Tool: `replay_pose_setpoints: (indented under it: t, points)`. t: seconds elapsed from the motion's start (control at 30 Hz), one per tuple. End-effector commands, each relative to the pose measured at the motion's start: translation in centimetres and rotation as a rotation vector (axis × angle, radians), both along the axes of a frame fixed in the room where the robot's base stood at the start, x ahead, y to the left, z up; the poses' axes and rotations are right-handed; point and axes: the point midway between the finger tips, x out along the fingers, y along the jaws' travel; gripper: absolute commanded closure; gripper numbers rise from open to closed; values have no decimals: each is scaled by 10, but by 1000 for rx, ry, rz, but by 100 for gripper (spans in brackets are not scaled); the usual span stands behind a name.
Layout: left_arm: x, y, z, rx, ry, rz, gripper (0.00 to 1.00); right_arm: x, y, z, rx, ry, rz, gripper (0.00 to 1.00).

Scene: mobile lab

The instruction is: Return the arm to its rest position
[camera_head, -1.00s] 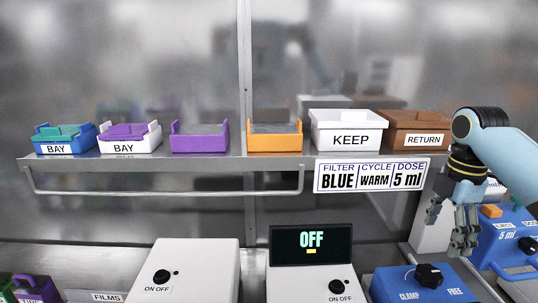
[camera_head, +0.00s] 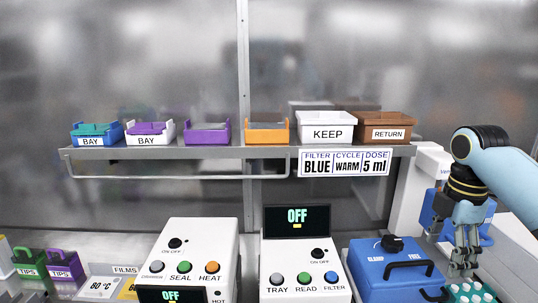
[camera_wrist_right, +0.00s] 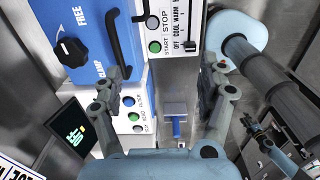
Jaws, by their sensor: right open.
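My right gripper (camera_head: 462,268) hangs fingers down at the right of the head view, on a blue-grey arm with a black wrist. It is open and empty. In the right wrist view its fingers (camera_wrist_right: 168,85) are spread apart, with nothing between the fingertips. In the head view it appears just right of the blue clamp box (camera_head: 372,270), which has a black knob and handle. My left gripper is not in view.
A shelf (camera_head: 225,153) holds several coloured trays, a white KEEP box (camera_head: 327,117) and a brown RETURN box (camera_head: 388,117). Two white machines (camera_head: 203,235) stand below, one under a screen reading OFF (camera_head: 297,216). Green and purple TIPS carriers (camera_head: 66,260) stand at the left.

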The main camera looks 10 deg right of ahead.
Motion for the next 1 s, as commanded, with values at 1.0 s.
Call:
replay_pose_setpoints:
  t: [1.0]
  points:
    - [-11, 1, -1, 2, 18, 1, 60, -205, 123, -40, 105, -269, -1048, 24]
